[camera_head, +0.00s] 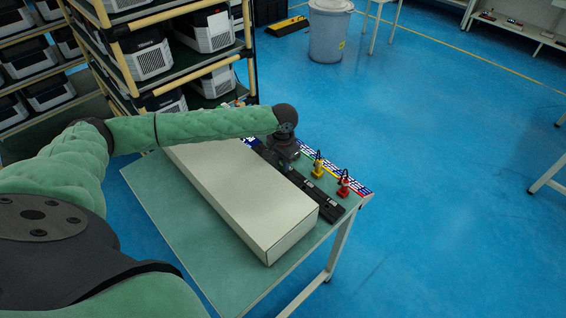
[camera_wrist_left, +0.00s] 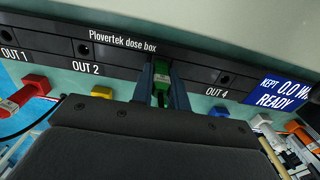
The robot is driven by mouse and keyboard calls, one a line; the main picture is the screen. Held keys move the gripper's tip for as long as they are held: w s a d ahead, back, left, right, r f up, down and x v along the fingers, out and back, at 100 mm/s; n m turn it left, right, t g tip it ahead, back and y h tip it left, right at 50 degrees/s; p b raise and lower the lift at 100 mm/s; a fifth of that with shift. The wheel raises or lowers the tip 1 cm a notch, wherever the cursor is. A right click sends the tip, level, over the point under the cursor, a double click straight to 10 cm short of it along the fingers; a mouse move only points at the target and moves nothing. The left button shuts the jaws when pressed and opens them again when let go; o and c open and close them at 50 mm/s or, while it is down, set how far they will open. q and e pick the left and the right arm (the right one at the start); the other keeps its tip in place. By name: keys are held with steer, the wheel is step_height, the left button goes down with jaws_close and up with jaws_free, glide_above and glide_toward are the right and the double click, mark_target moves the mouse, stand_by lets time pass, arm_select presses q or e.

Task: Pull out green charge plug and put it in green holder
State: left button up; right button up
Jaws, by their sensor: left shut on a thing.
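The green charge plug (camera_wrist_left: 161,76) shows in the left wrist view between my left gripper's (camera_wrist_left: 161,84) two fingers, which are shut on it. It is at the black socket strip (camera_wrist_left: 125,45), between the sockets marked OUT 2 and OUT 4. I cannot tell how deep it sits in its socket. In the head view my left gripper (camera_head: 284,150) reaches down over the strip (camera_head: 325,207) at the table's far edge and hides the plug. I cannot make out the green holder. My right gripper is out of view.
Yellow (camera_head: 318,166) and red (camera_head: 344,184) plugs stand along the table's right edge. A blue block (camera_wrist_left: 218,111) shows in the left wrist view. A long pale box (camera_head: 240,195) lies beside the strip. A rack (camera_head: 150,60) stands behind.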

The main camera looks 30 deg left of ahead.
arm_select(q)
jaws_close()
steer(key=shift+r+p, duration=0.85)
steer(key=shift+p, duration=0.35)
stand_by(1.4)
steer(key=shift+r+p, duration=0.95)
steer(key=shift+p, duration=0.1)
